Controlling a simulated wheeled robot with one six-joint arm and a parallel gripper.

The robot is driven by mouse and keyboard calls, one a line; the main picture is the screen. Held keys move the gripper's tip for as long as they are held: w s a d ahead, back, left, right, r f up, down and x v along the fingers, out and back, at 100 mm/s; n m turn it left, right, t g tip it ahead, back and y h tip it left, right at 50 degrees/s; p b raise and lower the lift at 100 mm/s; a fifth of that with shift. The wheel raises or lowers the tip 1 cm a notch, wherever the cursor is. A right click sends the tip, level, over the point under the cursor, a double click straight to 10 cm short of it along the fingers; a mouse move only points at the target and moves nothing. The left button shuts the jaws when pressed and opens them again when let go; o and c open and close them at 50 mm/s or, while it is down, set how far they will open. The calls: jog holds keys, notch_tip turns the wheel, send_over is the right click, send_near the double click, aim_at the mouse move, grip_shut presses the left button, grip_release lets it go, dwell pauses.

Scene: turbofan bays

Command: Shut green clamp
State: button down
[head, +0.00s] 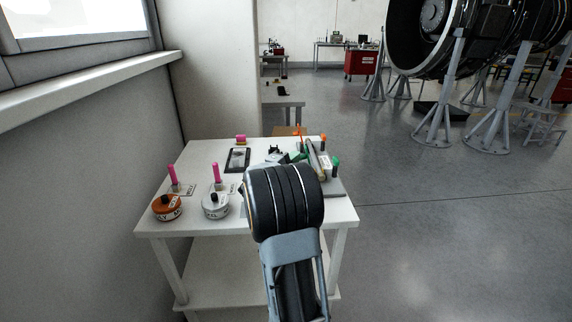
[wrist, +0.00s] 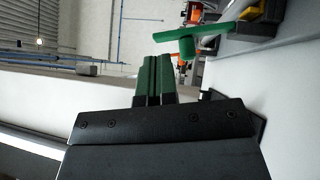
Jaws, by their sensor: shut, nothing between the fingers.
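The green clamp shows in the wrist view as a bright green lever (wrist: 208,40) with a short round stub, near the top right. A dark base piece lies beside it at the picture's edge. My gripper (wrist: 153,60) has dark green fingers that are pressed together with nothing between them. The fingertips are close to the free end of the lever; I cannot tell whether they touch it. In the head view my arm hides most of the gripper, and small green parts show among the things at the table's right end.
The white table (head: 190,217) also holds an orange round canister (head: 167,207), a white one (head: 215,205), pink upright handles (head: 217,172) and a dark tablet (head: 237,160). Orange clamp parts (head: 323,137) stand close to the green ones. Open floor lies to the right.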

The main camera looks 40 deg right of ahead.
jog(key=shift+w+d+r, duration=0.1)
jog(key=shift+d, duration=0.5)
jog(key=shift+w+d+r, duration=0.1)
jog(key=shift+d, duration=0.5)
jog(key=shift+s, duration=0.1)
